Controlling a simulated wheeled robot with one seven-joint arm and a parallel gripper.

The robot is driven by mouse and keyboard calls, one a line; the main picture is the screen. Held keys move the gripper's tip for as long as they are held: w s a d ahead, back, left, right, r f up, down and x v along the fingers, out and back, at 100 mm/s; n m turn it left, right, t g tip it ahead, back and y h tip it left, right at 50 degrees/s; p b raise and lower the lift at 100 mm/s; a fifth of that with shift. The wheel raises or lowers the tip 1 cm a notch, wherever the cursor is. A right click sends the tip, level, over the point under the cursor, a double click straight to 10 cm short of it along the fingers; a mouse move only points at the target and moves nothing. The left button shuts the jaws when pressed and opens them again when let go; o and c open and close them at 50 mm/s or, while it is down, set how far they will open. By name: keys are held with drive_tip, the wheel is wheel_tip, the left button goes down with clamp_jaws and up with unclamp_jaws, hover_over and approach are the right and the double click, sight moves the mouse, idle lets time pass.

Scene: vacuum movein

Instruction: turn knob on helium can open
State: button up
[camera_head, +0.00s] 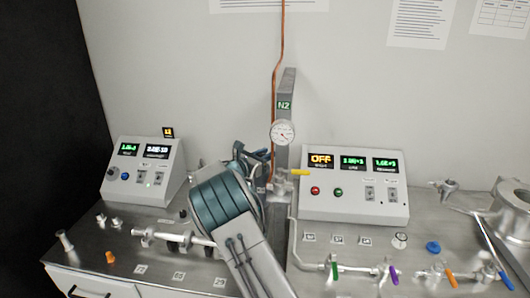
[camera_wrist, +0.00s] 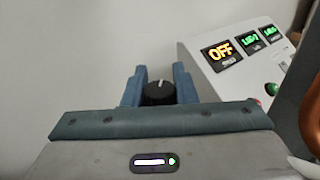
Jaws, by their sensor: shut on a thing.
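A black round knob (camera_wrist: 158,94) with a white mark on its top shows in the wrist view. The two blue fingers of my gripper (camera_wrist: 160,76) stand on its left and right sides and are shut on it. The white mark points up in that view. In the head view my gripper (camera_head: 250,158) is near the middle, left of the copper pipe, and my arm covers what is below it. The helium can's body and the knob cannot be made out in the head view.
A copper pipe (camera_head: 275,100) and a grey N2 post (camera_head: 287,88) with a round gauge (camera_head: 283,132) stand close right of my gripper. Control boxes stand left (camera_head: 146,172) and right (camera_head: 354,185). Valves with coloured handles and metal fittings lie along the steel bench (camera_head: 105,238).

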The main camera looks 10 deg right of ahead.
drive_tip(key=o, duration=1)
drive_tip(key=shift+a, duration=0.1)
drive_tip(key=b+v, duration=0.3)
drive_tip(key=v, duration=1)
drive_tip(key=shift+s+a, duration=0.2)
drive_tip(key=shift+a, duration=0.1)
